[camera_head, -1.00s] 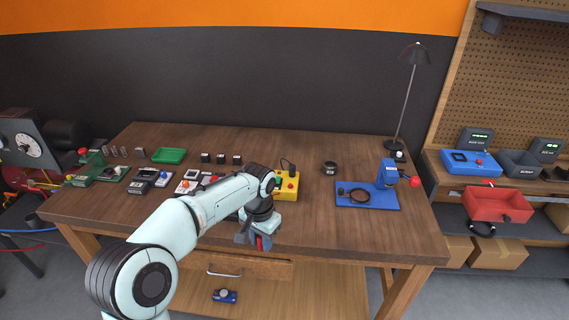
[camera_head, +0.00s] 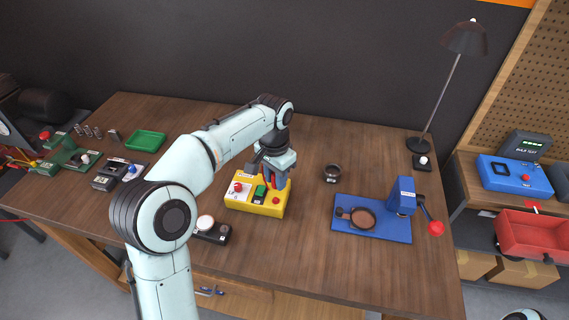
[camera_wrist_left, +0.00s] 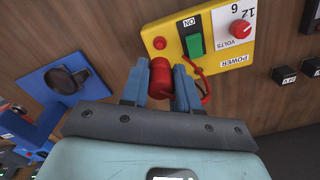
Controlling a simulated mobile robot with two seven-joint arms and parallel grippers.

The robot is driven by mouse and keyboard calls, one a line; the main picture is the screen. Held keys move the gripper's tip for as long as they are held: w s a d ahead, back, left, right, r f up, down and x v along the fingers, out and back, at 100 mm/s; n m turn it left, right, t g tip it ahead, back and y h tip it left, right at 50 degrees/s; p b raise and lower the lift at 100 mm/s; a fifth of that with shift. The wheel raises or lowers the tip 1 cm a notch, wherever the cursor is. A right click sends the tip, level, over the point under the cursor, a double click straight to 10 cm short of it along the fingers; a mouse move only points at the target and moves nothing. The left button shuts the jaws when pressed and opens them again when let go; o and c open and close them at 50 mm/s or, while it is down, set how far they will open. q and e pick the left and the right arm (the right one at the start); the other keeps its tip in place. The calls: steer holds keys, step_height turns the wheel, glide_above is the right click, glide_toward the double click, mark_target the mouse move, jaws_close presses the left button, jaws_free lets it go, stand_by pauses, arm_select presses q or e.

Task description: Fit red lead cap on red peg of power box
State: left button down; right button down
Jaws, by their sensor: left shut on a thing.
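The yellow power box (camera_head: 240,206) stands on the bench with a green switch and a red volts dial. It also shows in the left wrist view (camera_wrist_left: 205,58). A small red round piece (camera_wrist_left: 159,43) sits near one end of its top; I cannot tell if this is the peg. A red lead (camera_wrist_left: 203,80) loops past one finger. Whether the cap touches a peg is hidden. My right gripper is out of view.
A blue stand with a red-knobbed lever (camera_head: 372,228) and a small dark cup (camera_head: 332,173) are to the right. A black block with a white knob (camera_head: 212,230) lies in front-left. A green tray (camera_head: 146,141) is behind left. The front right bench is clear.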

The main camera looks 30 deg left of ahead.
mark_target(275, 199)
arm_select(q)
steer(key=shift+s+f, duration=0.2)
steer(key=shift+f, duration=0.15)
steer(key=shift+s+f+b, duration=0.15)
steer(key=shift+f+b, duration=0.35)
steer(key=shift+f, duration=0.1)
steer(key=shift+f+b, duration=0.4)
steer(key=shift+f, duration=0.8)
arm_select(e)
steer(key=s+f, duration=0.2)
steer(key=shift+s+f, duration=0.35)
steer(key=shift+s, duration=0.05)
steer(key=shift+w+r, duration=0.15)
arm_select(q)
steer(key=shift+f+b, duration=0.3)
steer(key=shift+f, duration=0.6)
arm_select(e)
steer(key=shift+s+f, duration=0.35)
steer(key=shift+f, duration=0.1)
